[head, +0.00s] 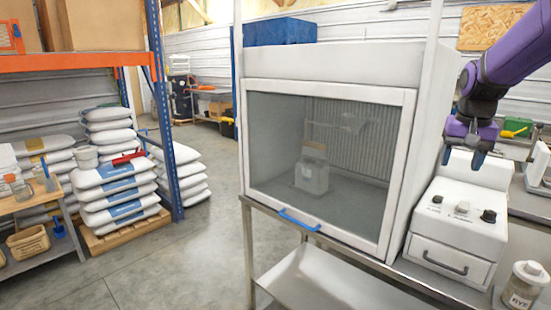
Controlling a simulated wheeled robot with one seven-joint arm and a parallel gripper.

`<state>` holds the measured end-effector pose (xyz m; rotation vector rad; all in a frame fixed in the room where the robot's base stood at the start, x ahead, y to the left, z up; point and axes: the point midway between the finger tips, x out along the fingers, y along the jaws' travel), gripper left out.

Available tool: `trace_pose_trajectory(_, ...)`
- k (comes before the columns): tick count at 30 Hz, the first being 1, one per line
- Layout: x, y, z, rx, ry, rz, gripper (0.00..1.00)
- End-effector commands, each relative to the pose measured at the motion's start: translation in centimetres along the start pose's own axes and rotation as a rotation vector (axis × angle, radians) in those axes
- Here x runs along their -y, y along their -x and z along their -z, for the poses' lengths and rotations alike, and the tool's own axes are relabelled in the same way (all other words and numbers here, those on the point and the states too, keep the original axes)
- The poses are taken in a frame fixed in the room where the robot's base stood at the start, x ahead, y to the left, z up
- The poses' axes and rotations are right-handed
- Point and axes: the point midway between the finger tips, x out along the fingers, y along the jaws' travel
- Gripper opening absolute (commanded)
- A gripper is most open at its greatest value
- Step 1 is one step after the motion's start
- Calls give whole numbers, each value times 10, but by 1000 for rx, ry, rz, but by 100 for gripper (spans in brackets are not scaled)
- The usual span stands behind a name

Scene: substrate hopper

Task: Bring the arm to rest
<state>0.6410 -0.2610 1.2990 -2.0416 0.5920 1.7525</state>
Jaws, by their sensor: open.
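My purple arm (515,50) reaches in from the upper right of the head view and bends downward. Nothing shows between the fingers. I cannot tell how far the fingertips are from the machine. The machine has knobs on its sloped panel and a drawer with a dark handle at the front.
A jar marked RYE (523,286) stands at the lower right. Stacked sacks (118,190) and an orange-blue rack (165,120) are left. Open floor lies between.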

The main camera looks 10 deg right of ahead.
Motion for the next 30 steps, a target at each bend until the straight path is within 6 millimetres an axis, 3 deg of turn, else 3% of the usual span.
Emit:
trace_pose_trajectory(3,21,23,-39,-45,80,16,57)
trace_pose_trajectory(9,43,50,-104,-113,207,46,57)
trace_pose_trajectory(21,53,66,-228,-244,451,122,57)
trace_pose_trajectory(24,51,63,-251,-269,500,139,57)
trace_pose_trajectory(30,47,59,-274,-297,551,159,57)
